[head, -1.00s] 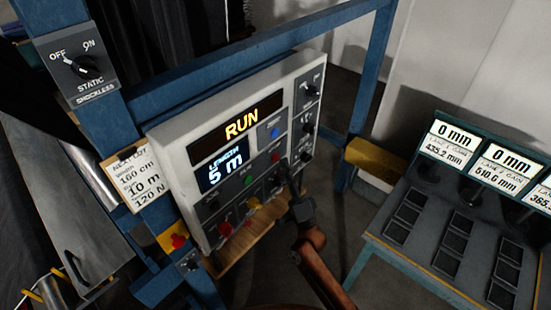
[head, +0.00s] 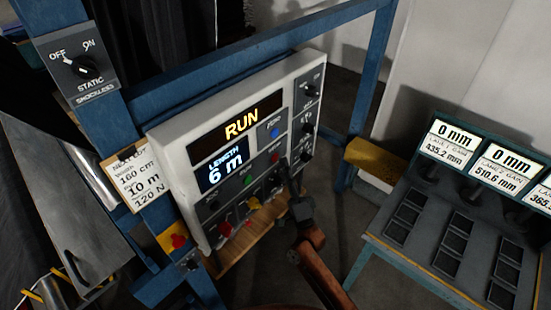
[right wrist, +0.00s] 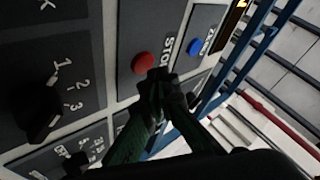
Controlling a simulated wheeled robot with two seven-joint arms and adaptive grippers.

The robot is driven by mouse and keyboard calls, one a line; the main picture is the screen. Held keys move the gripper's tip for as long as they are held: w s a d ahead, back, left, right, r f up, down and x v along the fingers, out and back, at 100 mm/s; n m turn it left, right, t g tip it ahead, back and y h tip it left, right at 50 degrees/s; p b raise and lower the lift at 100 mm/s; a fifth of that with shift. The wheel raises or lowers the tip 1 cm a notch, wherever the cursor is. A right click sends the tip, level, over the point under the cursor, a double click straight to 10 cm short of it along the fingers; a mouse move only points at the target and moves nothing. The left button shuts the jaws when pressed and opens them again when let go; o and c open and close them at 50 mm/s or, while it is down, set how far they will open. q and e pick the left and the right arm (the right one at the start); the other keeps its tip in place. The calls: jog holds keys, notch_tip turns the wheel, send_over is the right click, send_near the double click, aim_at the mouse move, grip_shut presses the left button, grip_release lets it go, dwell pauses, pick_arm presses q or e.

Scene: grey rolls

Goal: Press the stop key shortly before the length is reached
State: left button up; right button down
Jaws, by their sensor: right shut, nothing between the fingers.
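The control panel (head: 170,155) carries a lit display reading RUN (head: 241,123) and a length display (head: 224,168) reading 6 m. The red stop key (head: 276,158) sits on the panel's right part, under a blue key (head: 275,132). In the right wrist view the red stop key (right wrist: 143,63) is beside the word STOP, close to the fingertips. My right gripper (head: 285,167) is shut and empty, its tips just in front of the panel near the stop key. Contact with the key cannot be told. The lot card (head: 133,179) reads 10 m. My left gripper is not in view.
A green key (head: 248,180) and several knobs surround the stop key. A red emergency button on yellow (head: 178,240) is at lower left. A static switch (head: 82,67) is at upper left. A gauge bench (head: 400,252) stands at right. Blue frame posts flank the panel.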

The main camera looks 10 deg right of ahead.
jog(key=shift+w+a, duration=0.25)
jog(key=shift+w+a, duration=0.25)
jog(key=shift+w, duration=0.1)
dwell(0.8)
jog(key=shift+s+d, duration=0.1)
jog(key=shift+s, duration=0.05)
jog(key=shift+s+d, duration=0.4)
jog(key=shift+s, duration=0.15)
dwell(0.3)
jog(key=shift+s+d+p, duration=0.25)
jog(key=shift+s+d, duration=0.55)
jog(key=shift+s, duration=0.2)
jog(key=shift+s+d+p, duration=0.2)
jog(key=shift+s+d, duration=0.55)
jog(key=shift+s, duration=0.2)
